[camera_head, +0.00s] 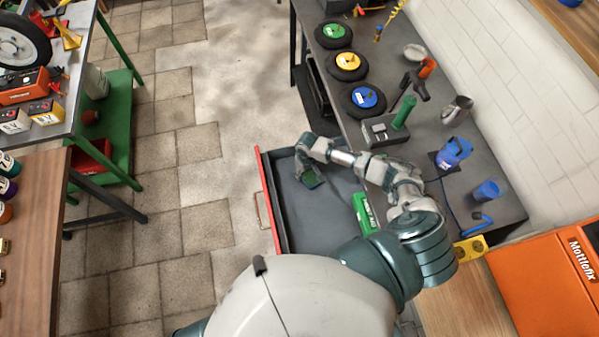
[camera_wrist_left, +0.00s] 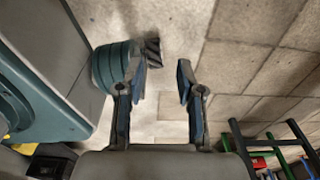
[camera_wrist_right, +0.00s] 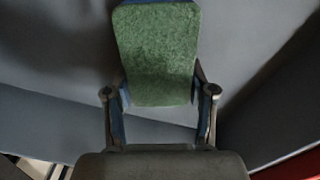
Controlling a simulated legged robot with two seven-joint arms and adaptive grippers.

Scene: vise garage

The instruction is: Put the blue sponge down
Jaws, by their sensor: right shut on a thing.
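The blue sponge (camera_head: 311,179) shows its green scouring face in the right wrist view (camera_wrist_right: 157,55), with thin blue edges at the top and sides. My right gripper (camera_head: 306,168) is shut on it; in the right wrist view the fingers (camera_wrist_right: 160,98) flank its lower end. In the head view the sponge is over or in the open grey drawer (camera_head: 325,235) with the red front. I cannot tell whether it touches the drawer bottom. My left gripper (camera_wrist_left: 163,85) is open and empty above the paved floor; the head view does not show it.
A green box (camera_head: 364,213) lies at the drawer's right side. The drawer bottom between sponge and green box looks clear.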

